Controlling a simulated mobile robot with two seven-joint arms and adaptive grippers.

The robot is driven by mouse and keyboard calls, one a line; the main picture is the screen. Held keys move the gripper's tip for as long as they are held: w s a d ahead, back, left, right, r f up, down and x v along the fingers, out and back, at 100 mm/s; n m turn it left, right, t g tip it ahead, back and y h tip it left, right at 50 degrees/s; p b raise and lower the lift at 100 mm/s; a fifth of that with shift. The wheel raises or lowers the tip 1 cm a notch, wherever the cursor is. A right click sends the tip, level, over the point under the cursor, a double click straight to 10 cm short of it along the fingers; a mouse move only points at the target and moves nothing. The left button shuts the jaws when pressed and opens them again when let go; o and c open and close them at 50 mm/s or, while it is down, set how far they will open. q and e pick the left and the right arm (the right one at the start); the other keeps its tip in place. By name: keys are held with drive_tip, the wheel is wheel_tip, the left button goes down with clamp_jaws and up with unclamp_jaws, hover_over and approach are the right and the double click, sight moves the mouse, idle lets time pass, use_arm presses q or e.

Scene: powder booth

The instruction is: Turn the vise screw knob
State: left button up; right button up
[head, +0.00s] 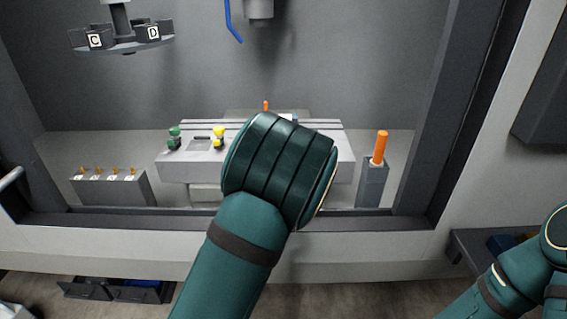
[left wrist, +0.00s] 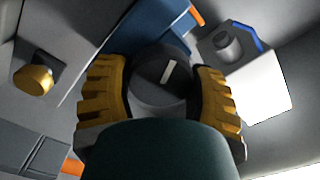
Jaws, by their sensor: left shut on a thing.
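The vise screw knob (left wrist: 172,74) is a dark round knob with a white mark line on its face, in the middle of the left wrist view. My left gripper (left wrist: 158,80) has its yellow ribbed fingers on either side of the knob, shut on it. The white mark stands near upright, leaning slightly right. A blue block (left wrist: 150,32) lies just behind the knob. In the head view my left arm covers the knob and the left gripper. My right arm shows at the lower right there, but its gripper is out of view.
A grey bench (head: 180,170) carries a green knob (head: 174,138) and a yellow knob (head: 218,137). An orange-handled tool stands in a grey holder (head: 371,184) at right. A rack (head: 110,188) with several small pieces stands at left. A carousel (head: 125,46) hangs upper left.

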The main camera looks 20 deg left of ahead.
use_arm(q)
drive_tip(key=shift+f+n+b, duration=0.15)
drive_tip(key=shift+n+b, duration=0.15)
drive_tip(key=shift+n, duration=0.9)
drive_tip(key=o, duration=1.2)
wheel_tip(320, 180, up, 10)
drive_tip(key=shift+r, duration=0.15)
